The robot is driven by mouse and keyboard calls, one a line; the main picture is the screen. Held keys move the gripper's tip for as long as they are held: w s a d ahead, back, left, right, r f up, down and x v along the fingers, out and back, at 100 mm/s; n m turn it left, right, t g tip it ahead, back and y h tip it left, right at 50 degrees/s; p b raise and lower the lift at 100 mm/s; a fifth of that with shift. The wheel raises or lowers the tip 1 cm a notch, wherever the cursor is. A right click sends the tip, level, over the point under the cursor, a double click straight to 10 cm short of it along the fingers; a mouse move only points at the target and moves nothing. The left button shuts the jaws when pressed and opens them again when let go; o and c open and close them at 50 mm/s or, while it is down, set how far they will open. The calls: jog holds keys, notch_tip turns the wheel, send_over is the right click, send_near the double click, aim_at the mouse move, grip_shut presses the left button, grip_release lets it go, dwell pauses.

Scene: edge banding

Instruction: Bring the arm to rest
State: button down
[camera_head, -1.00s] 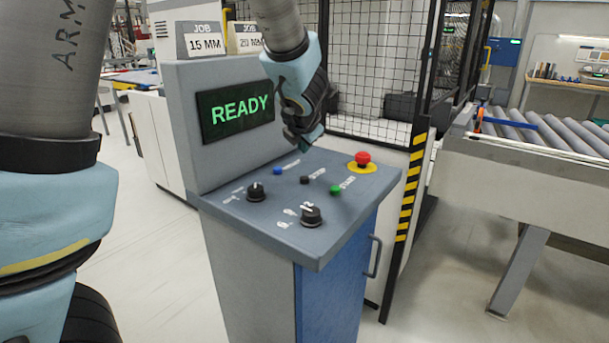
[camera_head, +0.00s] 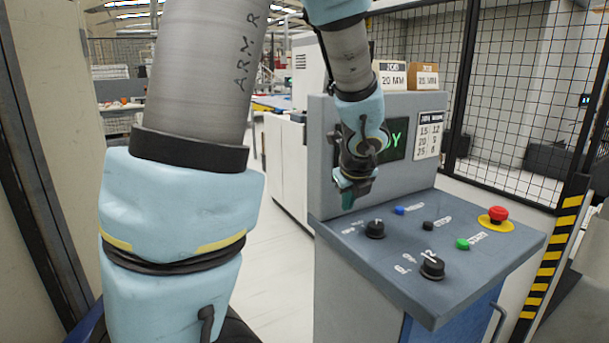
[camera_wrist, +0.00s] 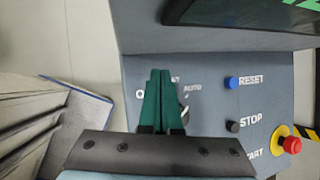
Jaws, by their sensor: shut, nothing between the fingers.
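My gripper (camera_head: 349,196) hangs beside the upright back of the control console (camera_head: 328,150), above the left part of its sloped panel. It partly covers the lit screen (camera_head: 393,139), where only a green "Y" shows clear. In the wrist view, my gripper (camera_wrist: 158,100) has its two green fingers together with nothing between them. The fingers overlap the mode knob beside the "AUTO" label in that view. My arm (camera_head: 355,65) is raised and bent, with its links in the left and middle of the head view.
The panel carries a blue reset button (camera_head: 399,210), a black stop button (camera_head: 428,226), a green button (camera_head: 462,244), a red emergency button (camera_head: 498,214) and two black knobs (camera_head: 375,229) (camera_head: 432,266). Mesh fencing (camera_head: 530,90) and a striped post (camera_head: 556,250) stand right. Floor shows left of the console.

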jog(key=s+a+f+n+g, duration=0.2)
jog(key=s+a+n, duration=0.4)
jog(key=n, duration=0.9)
jog(key=s+a+f+n+g, duration=0.2)
jog(key=s+a+n, duration=0.4)
jog(key=a+n, duration=0.5)
jog(key=shift+a+f+n+g, duration=0.2)
jog(key=shift+n+g, duration=0.3)
jog(key=shift+n, duration=1.7)
